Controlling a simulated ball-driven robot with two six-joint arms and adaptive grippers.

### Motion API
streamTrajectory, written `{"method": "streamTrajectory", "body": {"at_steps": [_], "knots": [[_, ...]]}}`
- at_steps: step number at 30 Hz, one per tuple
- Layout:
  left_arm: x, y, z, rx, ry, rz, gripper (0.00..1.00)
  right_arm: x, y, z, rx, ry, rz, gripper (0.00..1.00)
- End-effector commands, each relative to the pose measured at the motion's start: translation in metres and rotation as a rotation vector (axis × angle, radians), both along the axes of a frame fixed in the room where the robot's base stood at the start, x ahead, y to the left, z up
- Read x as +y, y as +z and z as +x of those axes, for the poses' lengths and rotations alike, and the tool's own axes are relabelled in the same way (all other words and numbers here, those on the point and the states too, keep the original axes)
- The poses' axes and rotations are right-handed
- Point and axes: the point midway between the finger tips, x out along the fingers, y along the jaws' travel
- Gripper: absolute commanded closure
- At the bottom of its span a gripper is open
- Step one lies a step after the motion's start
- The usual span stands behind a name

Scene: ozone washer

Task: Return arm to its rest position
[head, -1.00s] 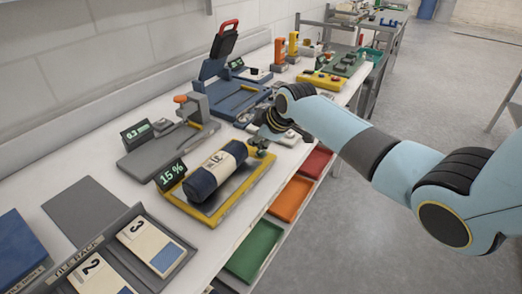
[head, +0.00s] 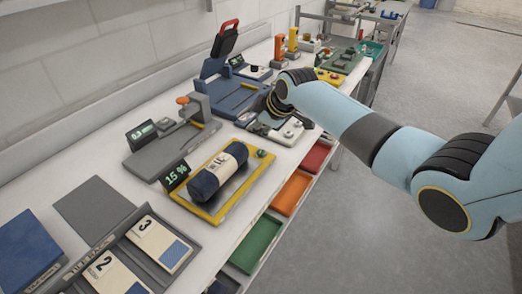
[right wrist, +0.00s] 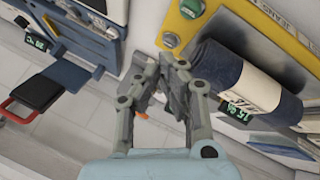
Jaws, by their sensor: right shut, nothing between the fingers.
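My right arm comes in from the right in the head view. Its gripper (right wrist: 163,85) is shut and empty in the right wrist view, with the fingers together. In the head view the gripper is mostly hidden behind my wrist, above the bench past the yellow-framed plate (head: 208,213). A dark blue roll with a cream label (head: 217,170) lies on that plate, apart from the gripper. The roll also shows at the right of the right wrist view (right wrist: 218,68). A green button (head: 261,153) sits at the plate's far corner. My left gripper is not in view.
A grey device (head: 172,146) and a blue press with a red handle (head: 228,28) stand along the wall. A tile rack (head: 150,240) is at the near left. Coloured trays (head: 291,193) sit below the bench edge. Open floor lies to the right.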

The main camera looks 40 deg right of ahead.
Motion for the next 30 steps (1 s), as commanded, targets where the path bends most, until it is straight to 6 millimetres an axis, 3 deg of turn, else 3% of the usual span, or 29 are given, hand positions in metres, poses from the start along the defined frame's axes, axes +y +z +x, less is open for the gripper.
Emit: {"method": "streamTrajectory", "body": {"at_steps": [13,17,20,23,24,27,30], "knots": [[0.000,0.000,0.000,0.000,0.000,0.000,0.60,0.000,0.000,0.000,0.000,0.000,0.000,1.00],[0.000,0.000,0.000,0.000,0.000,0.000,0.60,0.007,-0.004,-0.016,0.019,-0.014,0.013,1.00],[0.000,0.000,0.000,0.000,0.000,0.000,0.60,0.025,-0.010,-0.055,0.065,-0.060,0.048,1.00],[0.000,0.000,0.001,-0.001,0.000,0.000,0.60,0.046,-0.010,-0.118,0.128,-0.152,0.098,1.00],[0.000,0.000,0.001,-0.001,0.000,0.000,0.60,0.052,-0.006,-0.143,0.153,-0.195,0.118,1.00],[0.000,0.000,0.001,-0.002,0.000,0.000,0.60,0.063,0.005,-0.192,0.197,-0.294,0.151,1.00],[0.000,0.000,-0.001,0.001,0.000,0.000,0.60,0.070,0.018,-0.231,0.226,-0.379,0.178,1.00]]}}
